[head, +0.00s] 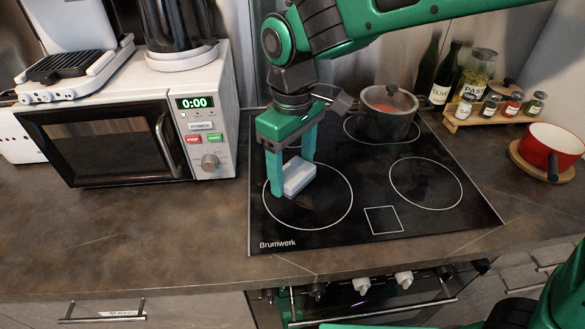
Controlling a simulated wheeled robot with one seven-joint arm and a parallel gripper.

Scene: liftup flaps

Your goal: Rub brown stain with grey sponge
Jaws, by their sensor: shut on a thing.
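My gripper (291,172) is shut on a pale grey sponge (299,177), with its fingers pointing down over the front left burner ring of the black cooktop (345,213). The sponge is at or just above the glass; I cannot tell whether it touches. A faint brownish patch (305,203) shows on the cooktop just below the sponge, inside the ring. Part of the patch may be hidden behind the sponge.
A lidded pot (388,118) stands on the rear burner. A microwave (150,130) stands left of the cooktop. A spice rack (492,112) and a red pan (551,148) are at the right. The counter in front left (130,245) is clear.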

